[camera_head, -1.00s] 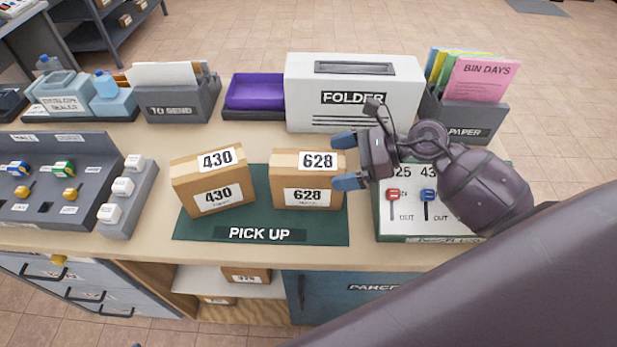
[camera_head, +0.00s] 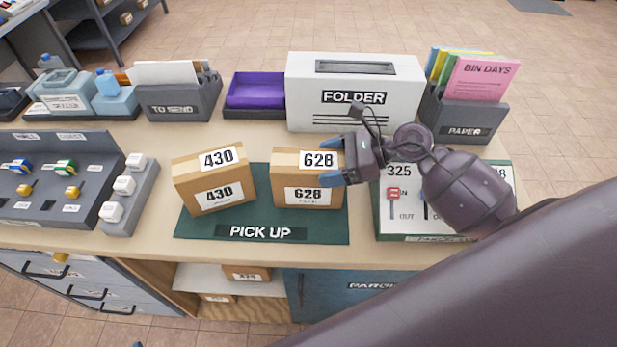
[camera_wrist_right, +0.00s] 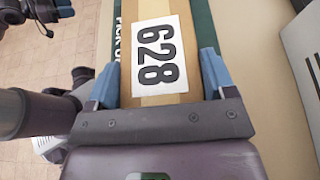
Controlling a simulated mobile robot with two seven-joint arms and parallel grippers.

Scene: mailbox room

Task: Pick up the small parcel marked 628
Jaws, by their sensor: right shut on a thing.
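The small parcel marked 628 (camera_head: 301,188) is a brown box with white labels on its top and front. It stands upright on the right part of the green PICK UP mat (camera_head: 200,228). My right gripper (camera_head: 334,157) comes in from the right, with its blue fingers at the parcel's right end. In the right wrist view the parcel (camera_wrist_right: 152,92) lies between the two blue fingers, and the right gripper (camera_wrist_right: 158,80) is shut on it. The parcel still rests on the mat.
A parcel marked 430 (camera_head: 214,183) stands just left of the 628 parcel. The white FOLDER machine (camera_head: 354,100) is behind it. A panel with a red lever (camera_head: 393,193) lies to the right, partly under my right arm. A purple tray (camera_head: 255,91) stands at the back.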

